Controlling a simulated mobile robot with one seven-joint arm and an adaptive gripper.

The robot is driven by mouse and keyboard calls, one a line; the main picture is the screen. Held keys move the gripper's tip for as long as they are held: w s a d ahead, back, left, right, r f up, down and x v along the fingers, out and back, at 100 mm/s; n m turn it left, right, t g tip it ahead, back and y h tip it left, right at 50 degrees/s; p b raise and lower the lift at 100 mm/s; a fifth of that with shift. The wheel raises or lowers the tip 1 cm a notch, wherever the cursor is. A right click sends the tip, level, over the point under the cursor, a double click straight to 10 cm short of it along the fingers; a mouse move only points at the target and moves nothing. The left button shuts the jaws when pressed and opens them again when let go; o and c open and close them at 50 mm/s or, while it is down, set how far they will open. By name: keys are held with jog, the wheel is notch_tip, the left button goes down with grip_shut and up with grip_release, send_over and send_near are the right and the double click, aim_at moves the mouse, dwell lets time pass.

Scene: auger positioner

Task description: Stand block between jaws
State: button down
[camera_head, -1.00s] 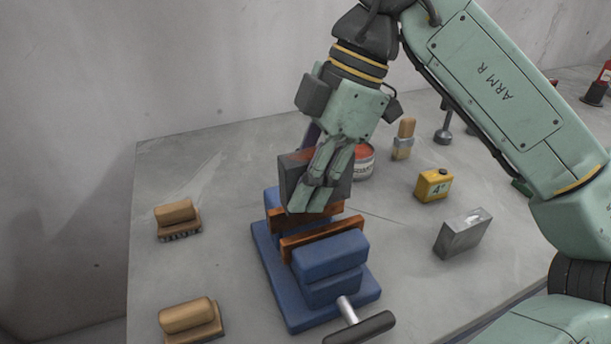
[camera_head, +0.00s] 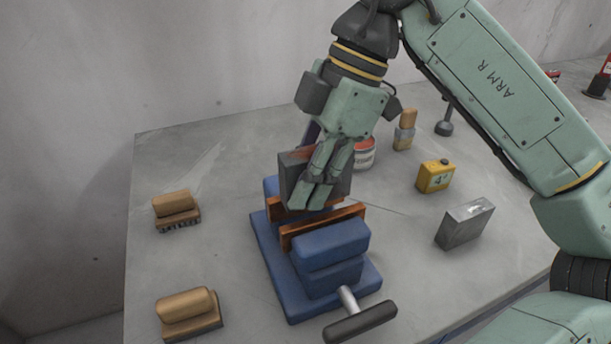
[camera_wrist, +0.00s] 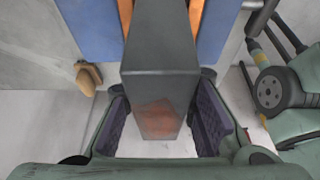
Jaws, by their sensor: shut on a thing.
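My gripper (camera_head: 322,190) is shut on a dark grey block (camera_head: 291,182) that has a reddish patch on its end face. In the wrist view the block (camera_wrist: 160,68) is gripped between my two dark fingers. The blue vise (camera_head: 270,243) stands below, with its front orange-brown jaw (camera_head: 300,235) and rear jaw (camera_head: 281,211) apart. In the wrist view the block lies between the two orange jaw strips. My fingers hide the block's lower end in the head view, so I cannot tell how deep it sits or whether it touches a jaw.
Two wooden brushes (camera_head: 176,207) (camera_head: 188,308) lie on the left. A red-and-white can (camera_head: 365,153) stands behind the gripper. A yellow container (camera_head: 435,176) and a grey metal block (camera_head: 465,223) stand on the right. The vise handle (camera_head: 360,321) sticks out in front.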

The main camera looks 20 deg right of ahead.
jog(key=shift+f+b, duration=0.4)
jog(key=c, duration=1.5)
grip_release()
jog(key=shift+o, duration=1.3)
jog(key=shift+f, duration=0.1)
jog(key=v, duration=0.7)
jog(key=shift+d+r, duration=0.15)
jog(key=shift+r, duration=0.1)
